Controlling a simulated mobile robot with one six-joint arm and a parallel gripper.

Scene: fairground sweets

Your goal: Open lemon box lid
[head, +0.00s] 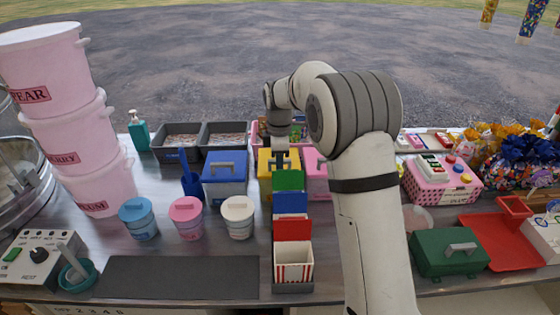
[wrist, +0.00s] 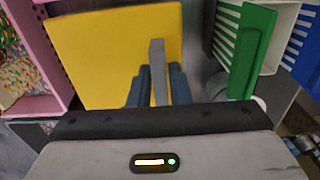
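The lemon box (head: 264,168) is the yellow box in the middle of the counter, partly hidden behind my gripper and a row of coloured cartons. Its yellow lid (wrist: 95,55) fills the upper middle of the wrist view, and a grey bar handle (wrist: 157,62) stands on it. My gripper (wrist: 159,78) points down at the lid with one finger on each side of the handle, close against it; it appears shut on it. In the head view my gripper (head: 280,160) is over the box. I see no clear gap under the lid.
A blue-lidded box (head: 225,172) stands left of the lemon box and a pink box (head: 316,172) right of it. Green, blue and red cartons (head: 290,205) stand close in front. Small lidded tubs (head: 187,216) are at front left. Grey trays (head: 222,135) stand behind.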

